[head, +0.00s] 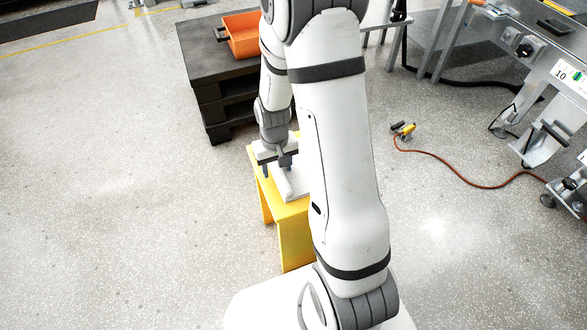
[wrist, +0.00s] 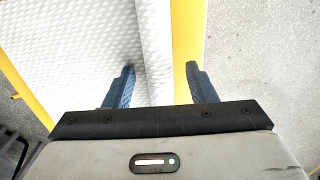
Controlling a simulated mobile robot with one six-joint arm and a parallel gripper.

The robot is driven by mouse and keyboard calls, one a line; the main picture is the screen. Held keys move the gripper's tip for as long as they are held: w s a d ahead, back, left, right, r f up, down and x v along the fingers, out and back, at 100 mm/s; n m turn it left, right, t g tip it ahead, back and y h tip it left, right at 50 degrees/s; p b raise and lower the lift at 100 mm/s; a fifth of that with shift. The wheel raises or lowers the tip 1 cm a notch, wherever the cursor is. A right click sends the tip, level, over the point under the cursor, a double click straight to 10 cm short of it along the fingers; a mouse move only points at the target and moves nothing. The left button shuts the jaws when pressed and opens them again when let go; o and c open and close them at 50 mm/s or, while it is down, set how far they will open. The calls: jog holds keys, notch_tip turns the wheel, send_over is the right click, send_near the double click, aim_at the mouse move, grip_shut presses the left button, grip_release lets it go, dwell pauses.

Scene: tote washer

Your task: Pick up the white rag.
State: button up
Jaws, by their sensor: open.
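The white rag (head: 293,181) lies on top of a small yellow stool (head: 297,241) in the head view, partly hidden by my arm. In the wrist view the rag (wrist: 75,50) has a dimpled surface and a raised fold or rolled edge (wrist: 155,45) along its right side. My gripper (head: 275,170) is over the stool at the rag. In the wrist view its two blue fingers (wrist: 160,82) are apart, one on each side of the raised edge. The left finger is over the rag and the right one over the yellow stool top. I cannot tell whether they touch the rag.
A dark pallet stack (head: 205,62) with an orange tote (head: 243,36) stands behind the stool. A red hose (head: 465,181) with a yellow-handled nozzle (head: 405,130) lies on the floor at right, near metal machinery (head: 550,50). The floor at left is clear.

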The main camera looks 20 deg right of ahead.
jog(key=shift+c, duration=0.5)
grip_shut()
jog(key=shift+r, duration=0.15)
